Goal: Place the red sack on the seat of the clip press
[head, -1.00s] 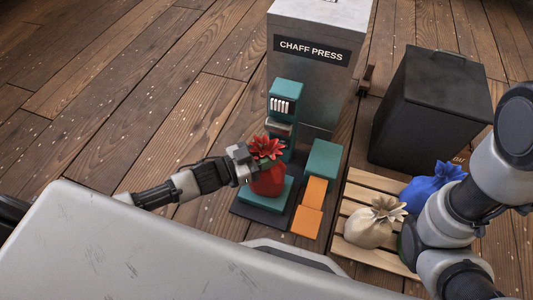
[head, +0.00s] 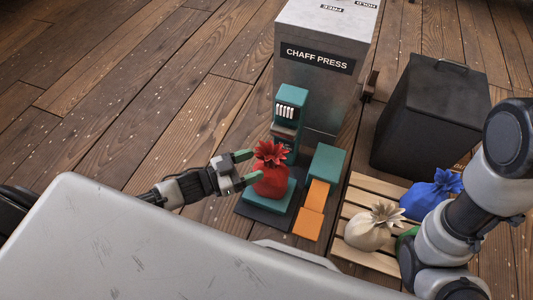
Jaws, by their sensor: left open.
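The red sack (head: 270,181), tied at the top with a ruffled neck, stands upright on the teal seat (head: 281,206) of the clip press (head: 291,98). The press is teal with a dark base and a row of white clips on its head. My left gripper (head: 246,168) is open, with its green-padded fingers spread just left of the sack. I cannot tell whether a fingertip still touches the sack. My right arm covers the right side, and its gripper is not visible.
A pallet (head: 355,196) at right holds a cream sack (head: 369,229), a blue sack (head: 430,198) and a mostly hidden green sack (head: 407,240). An orange chute (head: 313,209) lies beside the press. The grey chaff press (head: 318,60) and a black bin (head: 432,118) stand behind.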

